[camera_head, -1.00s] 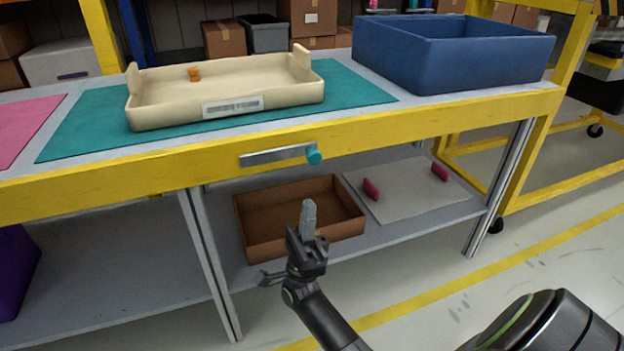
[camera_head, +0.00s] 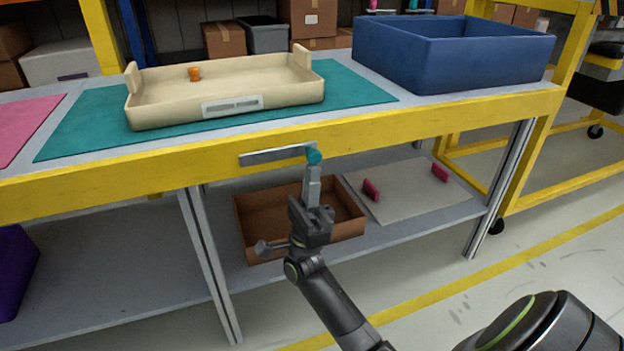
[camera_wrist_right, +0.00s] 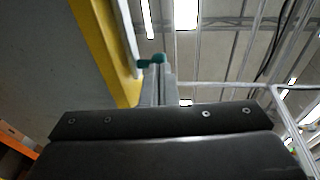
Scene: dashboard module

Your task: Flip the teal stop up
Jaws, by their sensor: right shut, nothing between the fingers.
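The teal stop (camera_head: 313,156) is a small teal knob at the right end of a flat grey metal bar (camera_head: 272,156) on the yellow front edge of the bench. The bar lies nearly level. My right gripper (camera_head: 313,170) is shut and empty, pointing up, with its fingertips just below the teal knob. I cannot tell whether they touch it. In the right wrist view the teal stop (camera_wrist_right: 151,60) shows at the tips of the shut fingers (camera_wrist_right: 158,85), beside the yellow edge. My left gripper is not in view.
A cream tray (camera_head: 160,116) with an orange peg (camera_head: 194,74) stands on a teal mat (camera_head: 75,135). A blue bin (camera_head: 450,65) stands to the right. On the lower shelf are a brown box (camera_head: 350,228) and a white board with pink blocks (camera_head: 371,190).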

